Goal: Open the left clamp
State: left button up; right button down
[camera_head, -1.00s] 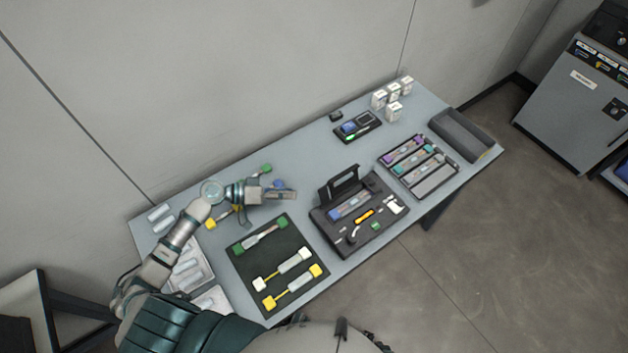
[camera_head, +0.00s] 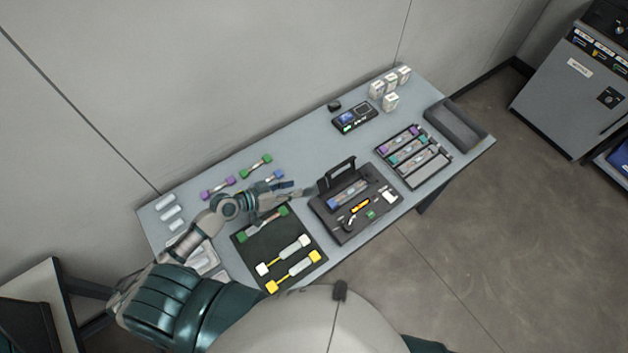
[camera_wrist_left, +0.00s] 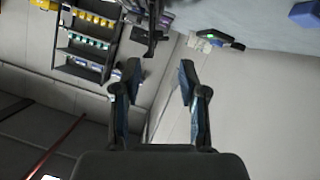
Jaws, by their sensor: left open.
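A black case (camera_head: 330,222) with a raised dark lid (camera_head: 337,176) stands at the middle of the table; it is probably the splicing unit. A blue and grey insert lies across it. The clamps are too small to tell apart, so I cannot tell whether the left one is open. My left gripper (camera_head: 304,190) is just left of the case, above the table, with no visible contact. In the left wrist view its two fingers (camera_wrist_left: 160,68) are apart and empty, with part of a dark object (camera_wrist_left: 148,32) beyond them. My right gripper is not in view.
A dark mat (camera_head: 254,262) with several connector pieces lies left of the case. A slotted tray (camera_head: 416,178) and an empty grey bin (camera_head: 458,128) are to its right. A small device (camera_head: 354,118) and white boxes (camera_head: 390,102) stand behind. Loose connectors (camera_head: 256,166) lie at the back left.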

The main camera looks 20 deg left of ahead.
aim_at(321, 184)
pick_arm(q)
jog(key=x, duration=0.9)
jog(key=shift+s+d+p, duration=0.1)
jog(key=shift+d+p, duration=0.1)
jog(key=shift+p, duration=0.2)
jog(key=shift+a, duration=0.2)
jog(key=c, duration=0.5)
grip_shut()
jog(key=shift+s, duration=0.1)
